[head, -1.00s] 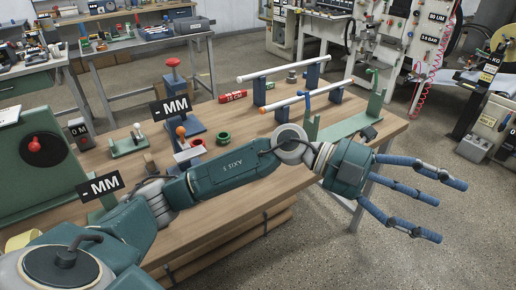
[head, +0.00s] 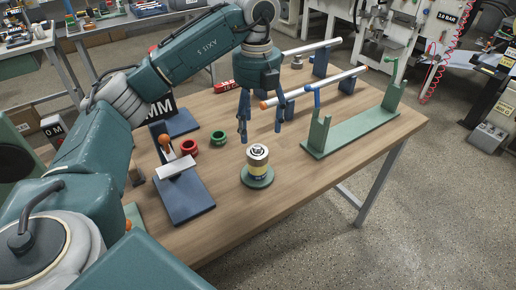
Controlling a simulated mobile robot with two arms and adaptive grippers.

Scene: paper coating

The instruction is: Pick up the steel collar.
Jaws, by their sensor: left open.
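A short grey metal ring-like piece (head: 297,62) stands at the back of the wooden table; it looks like a steel collar. My right gripper is not in view.
A red ring (head: 189,146) and a green ring (head: 218,137) lie left of my fingers. A blue stand with an orange knob (head: 186,195) is at front left. A white rod (head: 325,84) on blue supports and a green cradle (head: 350,132) are to the right.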

